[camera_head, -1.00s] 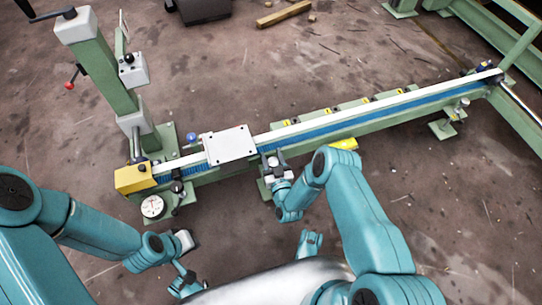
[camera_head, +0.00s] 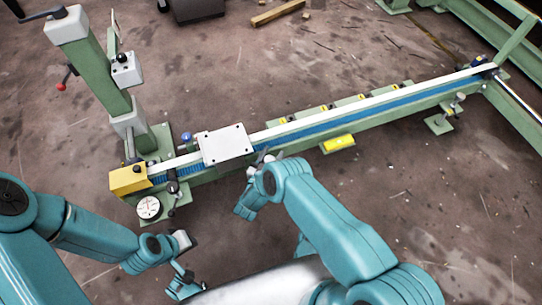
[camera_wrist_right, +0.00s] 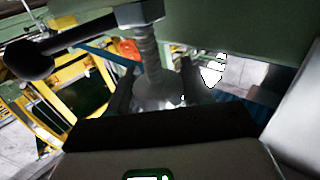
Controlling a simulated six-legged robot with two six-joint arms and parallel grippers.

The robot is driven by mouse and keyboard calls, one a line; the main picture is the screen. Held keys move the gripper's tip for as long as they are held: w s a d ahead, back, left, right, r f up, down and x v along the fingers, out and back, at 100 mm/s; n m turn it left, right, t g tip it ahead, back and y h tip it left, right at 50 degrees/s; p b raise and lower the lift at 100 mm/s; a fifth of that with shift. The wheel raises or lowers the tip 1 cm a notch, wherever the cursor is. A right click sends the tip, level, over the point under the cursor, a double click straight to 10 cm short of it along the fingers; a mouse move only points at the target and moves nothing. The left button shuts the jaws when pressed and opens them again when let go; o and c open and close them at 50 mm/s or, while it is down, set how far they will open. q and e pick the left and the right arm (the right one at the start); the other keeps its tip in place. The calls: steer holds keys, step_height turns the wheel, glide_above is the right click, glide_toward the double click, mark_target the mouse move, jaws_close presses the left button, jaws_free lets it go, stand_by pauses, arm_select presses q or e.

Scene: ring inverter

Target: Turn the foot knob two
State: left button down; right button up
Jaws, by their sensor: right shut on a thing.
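A long green rail (camera_head: 390,112) with a blue strip runs across the head view on adjustable feet. My right gripper (camera_head: 264,158) is at its near side, just right of the white plate (camera_head: 228,146); my own wrist hides most of this foot. In the right wrist view, the dark fingers (camera_wrist_right: 158,92) are on either side of a flared metal knob (camera_wrist_right: 158,85) under a threaded rod (camera_wrist_right: 148,45), and are shut on it. A black-ended lever (camera_wrist_right: 30,58) sticks out left of the rod. My left gripper (camera_head: 182,241) is low at left, away from the rail; its jaws are unclear.
A green column (camera_head: 105,90) with a crank and a yellow end block (camera_head: 130,180) stand at the rail's left end. A round dial (camera_head: 149,207) is beside it. A yellow block (camera_head: 338,143) shows along the rail's near side. Another foot (camera_head: 440,122) is farther right. The near-right floor is clear.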

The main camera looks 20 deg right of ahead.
steer(key=shift+w+d+r, duration=0.1)
stand_by(0.4)
steer(key=o, duration=1)
steer(key=shift+c, duration=0.2)
